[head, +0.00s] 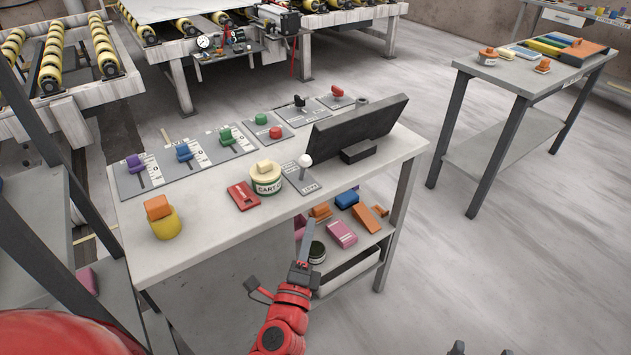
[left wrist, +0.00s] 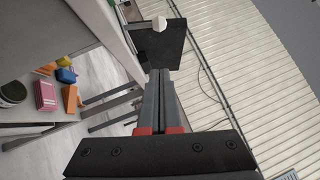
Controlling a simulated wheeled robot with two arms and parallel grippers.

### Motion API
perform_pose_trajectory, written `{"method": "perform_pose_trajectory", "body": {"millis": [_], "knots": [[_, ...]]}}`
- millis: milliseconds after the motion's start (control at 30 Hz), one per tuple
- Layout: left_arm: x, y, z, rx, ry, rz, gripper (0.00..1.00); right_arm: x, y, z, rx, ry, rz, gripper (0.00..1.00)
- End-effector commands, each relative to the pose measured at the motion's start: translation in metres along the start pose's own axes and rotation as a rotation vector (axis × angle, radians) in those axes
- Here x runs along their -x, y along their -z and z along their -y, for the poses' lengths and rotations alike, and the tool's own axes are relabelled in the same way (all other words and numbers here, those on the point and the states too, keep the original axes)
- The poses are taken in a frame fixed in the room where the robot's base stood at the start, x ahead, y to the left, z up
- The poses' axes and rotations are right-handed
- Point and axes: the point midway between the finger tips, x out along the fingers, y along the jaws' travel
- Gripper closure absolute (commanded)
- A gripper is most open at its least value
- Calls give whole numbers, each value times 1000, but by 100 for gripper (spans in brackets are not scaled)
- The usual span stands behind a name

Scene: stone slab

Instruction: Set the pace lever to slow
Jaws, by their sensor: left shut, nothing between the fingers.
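A lever with a white round knob (head: 304,161) stands on a small grey labelled plate (head: 309,187) at the table's front edge, beside the dark panel. Its lettering is too small to read surely, so I cannot confirm it is the pace lever. The knob also shows at the top of the left wrist view (left wrist: 159,23). My left gripper (head: 305,227) is shut and empty, in front of the table edge, apart from the knob and nearer to me. My right gripper may be the dark tips at the bottom right edge; its jaws are unclear.
A tilted dark panel (head: 358,128) stands right of the white knob.

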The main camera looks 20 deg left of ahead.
Motion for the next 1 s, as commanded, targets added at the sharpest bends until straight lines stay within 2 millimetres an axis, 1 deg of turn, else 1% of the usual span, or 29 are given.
{"method": "perform_pose_trajectory", "body": {"millis": [233, 367, 467, 800, 833, 900, 1000], "knots": [[-2, 0, 1, 2, 1, -2, 100, -1, 0, 0, 0, 0, 0, 30], [-13, 0, 4, 2, 5, -2, 100, -5, 1, 0, 0, 0, 0, 30], [-29, 0, 4, 2, 4, -3, 100, -10, 2, 0, 0, 0, 0, 30], [-102, 0, 3, 3, 1, -1, 100, -27, 5, -1, 0, 0, 0, 30], [-107, -2, 4, 3, 2, 0, 100, -29, 5, -1, 0, 0, 0, 30], [-114, -12, 5, 2, 2, 0, 100, -34, 6, -2, 0, 0, 0, 30], [-122, -20, 2, 1, -1, -1, 100, -37, 6, -2, 0, 0, 0, 30]]}}
